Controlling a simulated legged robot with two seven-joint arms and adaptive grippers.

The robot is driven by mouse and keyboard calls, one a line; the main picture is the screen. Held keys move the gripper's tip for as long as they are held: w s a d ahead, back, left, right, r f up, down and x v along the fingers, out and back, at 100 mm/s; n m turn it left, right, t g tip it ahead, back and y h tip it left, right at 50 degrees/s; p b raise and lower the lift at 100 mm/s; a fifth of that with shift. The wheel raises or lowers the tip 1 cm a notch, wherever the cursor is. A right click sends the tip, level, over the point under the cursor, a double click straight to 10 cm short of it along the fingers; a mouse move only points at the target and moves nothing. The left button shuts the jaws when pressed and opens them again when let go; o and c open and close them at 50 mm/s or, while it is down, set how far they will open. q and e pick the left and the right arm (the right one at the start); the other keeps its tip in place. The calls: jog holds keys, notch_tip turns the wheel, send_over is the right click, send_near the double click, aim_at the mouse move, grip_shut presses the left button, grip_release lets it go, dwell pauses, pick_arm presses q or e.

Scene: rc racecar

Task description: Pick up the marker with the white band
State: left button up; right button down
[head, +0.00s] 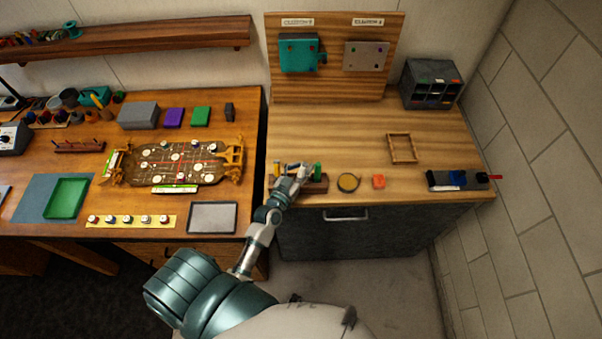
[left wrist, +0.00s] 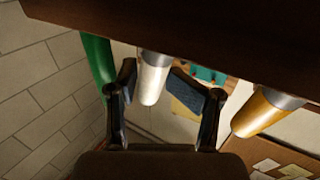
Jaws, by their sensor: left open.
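A wooden marker holder (head: 318,187) stands near the front left of the right-hand bench and shows as a dark brown block (left wrist: 190,30) in the left wrist view. In that tilted view, a white marker part with a grey collar (left wrist: 153,78) lies between the spread fingers of my left gripper (left wrist: 157,88). The gripper is open, and I cannot tell whether either finger touches the marker. A green marker (left wrist: 97,65) is on one side and a yellow one (left wrist: 262,112) on the other. In the head view my left gripper (head: 299,174) is at the holder and hides the white-banded marker.
A pegboard (head: 334,75) stands at the back. The bench middle is clear.

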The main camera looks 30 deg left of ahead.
aim_at(298, 176)
pick_arm(q)
jog(key=shift+c, duration=1)
jog(key=shift+s+r, duration=0.3)
jog(key=shift+s, duration=0.2)
jog(key=shift+s+r, duration=0.25)
jog(key=shift+s, duration=0.25)
jog(key=c, duration=0.7)
jog(key=shift+s+a+f, duration=0.15)
jog(key=shift+s+a, duration=0.05)
grip_shut()
jog(key=shift+w+f, duration=0.1)
jog(key=shift+w, duration=0.05)
jog(key=shift+r, duration=0.45)
notch_tip(298, 176, up, 9)
jog(key=p, duration=0.1)
jog(key=shift+r, duration=0.15)
pick_arm(e)
jog(key=shift+w+a+r, duration=0.1)
jog(key=shift+w+r, duration=0.05)
jog(key=shift+r, duration=0.55)
